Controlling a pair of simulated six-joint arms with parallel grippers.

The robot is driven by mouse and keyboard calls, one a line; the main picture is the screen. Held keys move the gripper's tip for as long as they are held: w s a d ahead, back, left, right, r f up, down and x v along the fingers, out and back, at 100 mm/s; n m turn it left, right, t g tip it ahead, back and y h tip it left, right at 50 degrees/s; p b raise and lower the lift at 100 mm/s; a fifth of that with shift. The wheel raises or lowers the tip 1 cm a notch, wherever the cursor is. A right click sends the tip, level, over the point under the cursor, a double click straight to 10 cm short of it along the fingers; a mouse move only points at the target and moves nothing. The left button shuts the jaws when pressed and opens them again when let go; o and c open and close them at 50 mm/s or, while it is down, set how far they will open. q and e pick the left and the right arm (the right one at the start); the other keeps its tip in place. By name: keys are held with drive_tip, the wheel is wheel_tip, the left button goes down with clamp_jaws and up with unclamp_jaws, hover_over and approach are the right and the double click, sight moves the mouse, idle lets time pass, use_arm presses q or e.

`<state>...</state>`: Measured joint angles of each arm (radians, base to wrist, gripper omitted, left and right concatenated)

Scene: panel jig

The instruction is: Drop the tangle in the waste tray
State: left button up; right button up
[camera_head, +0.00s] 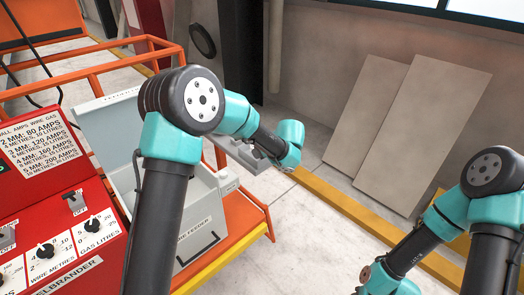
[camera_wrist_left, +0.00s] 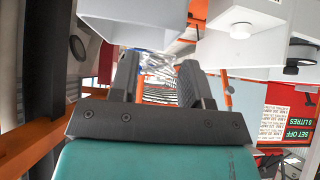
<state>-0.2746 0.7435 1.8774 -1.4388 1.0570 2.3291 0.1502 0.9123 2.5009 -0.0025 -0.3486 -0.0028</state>
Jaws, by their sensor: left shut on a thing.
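My left gripper (camera_wrist_left: 157,80) is shut on a silvery, shiny bundle, which looks like the tangle (camera_wrist_left: 155,62), held between its two dark fingers in the left wrist view. In the head view my left arm reaches over the cart, and the gripper end is mostly hidden by its own wrist beside a small grey tray-like shape (camera_head: 236,155). I cannot tell for sure that this shape is the waste tray, or whether the tangle is over it. My right arm stands at the lower right; its gripper is out of the picture.
A red welding machine (camera_head: 50,200) with knobs stands at the left. Grey panels (camera_head: 425,130) lean on the wall. The floor right of the cart is clear.

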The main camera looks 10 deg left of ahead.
use_arm(q)
drive_tip(key=shift+f, duration=0.6)
drive_tip(key=o, duration=1)
drive_tip(key=shift+r, duration=0.15)
drive_tip(key=v, duration=1.2)
drive_tip(key=shift+r, duration=0.45)
